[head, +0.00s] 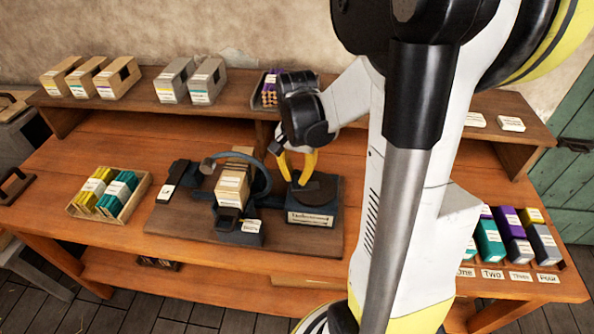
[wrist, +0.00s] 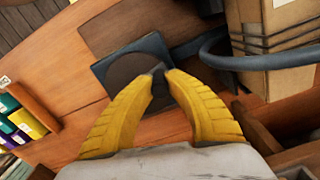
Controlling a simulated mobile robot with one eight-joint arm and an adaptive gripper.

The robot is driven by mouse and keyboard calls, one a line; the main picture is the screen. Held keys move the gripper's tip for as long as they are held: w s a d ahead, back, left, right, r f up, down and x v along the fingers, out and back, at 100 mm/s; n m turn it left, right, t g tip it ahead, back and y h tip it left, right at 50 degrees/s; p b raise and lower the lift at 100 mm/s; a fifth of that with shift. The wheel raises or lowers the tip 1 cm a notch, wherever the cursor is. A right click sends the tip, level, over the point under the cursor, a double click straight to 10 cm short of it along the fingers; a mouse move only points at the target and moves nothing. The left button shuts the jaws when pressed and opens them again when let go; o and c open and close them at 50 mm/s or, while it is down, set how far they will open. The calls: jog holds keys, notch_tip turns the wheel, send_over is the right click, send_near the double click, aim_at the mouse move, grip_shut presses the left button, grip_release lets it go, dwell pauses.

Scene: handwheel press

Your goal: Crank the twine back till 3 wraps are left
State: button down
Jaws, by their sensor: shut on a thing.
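My gripper (head: 297,172) is over the right-hand station of the press. Its yellow fingers are closed on a small dark knob (wrist: 158,78), mostly hidden between the fingertips in the wrist view. Below them is a round dark disc (head: 318,191) on a square dark base with a label; the disc also shows in the wrist view (wrist: 127,68). To the left, a tan block (head: 232,186) stands inside a curved blue-grey ring (head: 264,170). In the wrist view, dark twine-like lines cross the block (wrist: 285,38); I cannot count them surely.
A tray (head: 141,196) of yellow and teal packets lies at the left. Tan and grey boxes (head: 190,78) stand on the back shelf. Labelled bins (head: 500,240) with coloured packets are at the right. Bare tabletop (head: 110,150) shows behind the tray.

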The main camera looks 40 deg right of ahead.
aim_at(312, 200)
jog(key=n, duration=0.1)
jog(key=s+n, duration=0.1)
jog(key=n, duration=0.2)
jog(key=shift+s+a+n, duration=0.3)
jog(key=shift+s+a, duration=0.05)
jog(key=shift+s, duration=0.05)
jog(key=n, duration=0.2)
jog(key=s+n, duration=0.1)
jog(key=shift+s+n+p, duration=0.2)
jog(key=shift+n+p, duration=0.1)
jog(key=shift+n, duration=0.1)
jog(key=n, duration=0.1)
jog(key=s+n, duration=0.1)
jog(key=n, duration=0.1)
jog(key=shift+s+d, duration=0.15)
jog(key=shift+s+d+n, duration=0.2)
jog(key=shift+s+n, duration=0.1)
jog(key=shift+n, duration=0.65)
jog(key=shift+s+d+n, duration=0.15)
jog(key=shift+s+n, duration=0.1)
jog(key=shift+n, duration=0.7)
jog(key=c, duration=1.3)
grip_release()
